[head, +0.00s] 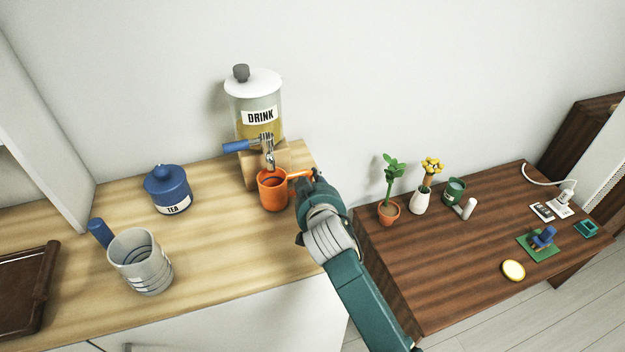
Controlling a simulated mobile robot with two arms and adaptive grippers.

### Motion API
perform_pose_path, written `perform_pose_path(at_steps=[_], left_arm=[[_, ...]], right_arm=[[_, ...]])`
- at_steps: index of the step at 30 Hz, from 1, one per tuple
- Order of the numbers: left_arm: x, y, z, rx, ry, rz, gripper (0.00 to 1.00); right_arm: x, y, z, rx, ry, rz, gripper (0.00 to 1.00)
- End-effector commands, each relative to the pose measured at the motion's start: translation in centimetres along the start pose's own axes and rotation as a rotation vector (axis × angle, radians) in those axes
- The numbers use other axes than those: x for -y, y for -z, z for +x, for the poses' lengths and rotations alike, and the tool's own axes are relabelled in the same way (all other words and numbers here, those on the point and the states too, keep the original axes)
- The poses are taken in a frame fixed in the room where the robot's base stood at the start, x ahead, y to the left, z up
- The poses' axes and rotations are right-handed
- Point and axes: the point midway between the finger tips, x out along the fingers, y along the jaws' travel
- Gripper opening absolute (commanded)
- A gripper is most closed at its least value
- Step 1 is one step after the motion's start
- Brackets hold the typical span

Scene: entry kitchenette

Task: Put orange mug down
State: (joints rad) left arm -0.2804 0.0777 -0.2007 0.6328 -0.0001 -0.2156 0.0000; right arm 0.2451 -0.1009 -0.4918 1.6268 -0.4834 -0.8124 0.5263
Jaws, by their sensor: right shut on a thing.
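An orange mug (273,192) is upright under the spout of the drink dispenser (258,112), at the back right of the light wood counter. Its handle points right. My right gripper (309,178) is shut on the mug's handle. I cannot tell whether the mug's base touches the counter or is held just above it. My left gripper is not in view.
A blue tea jar (167,191), a grey measuring cup (140,262) and a brown tray (22,290) stand on the counter (222,262). Potted plants (389,210) and small items are on the dark table at right. The counter's front middle is clear.

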Motion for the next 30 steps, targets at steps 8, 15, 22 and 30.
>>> perform_pose_path(at_steps=[8,15,22,30], left_arm=[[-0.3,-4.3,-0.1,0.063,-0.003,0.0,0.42],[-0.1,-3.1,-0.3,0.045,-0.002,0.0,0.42],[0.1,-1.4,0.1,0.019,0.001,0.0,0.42],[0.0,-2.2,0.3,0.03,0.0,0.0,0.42]], right_arm=[[-0.1,-0.2,0.1,0.0,-0.001,0.0,0.3],[-0.1,0.2,-0.2,-0.001,-0.001,0.0,0.3],[0.0,0.0,-4.2,-0.002,0.0,0.004,0.3],[0.0,0.1,-9.7,-0.001,0.0,0.003,0.3]])
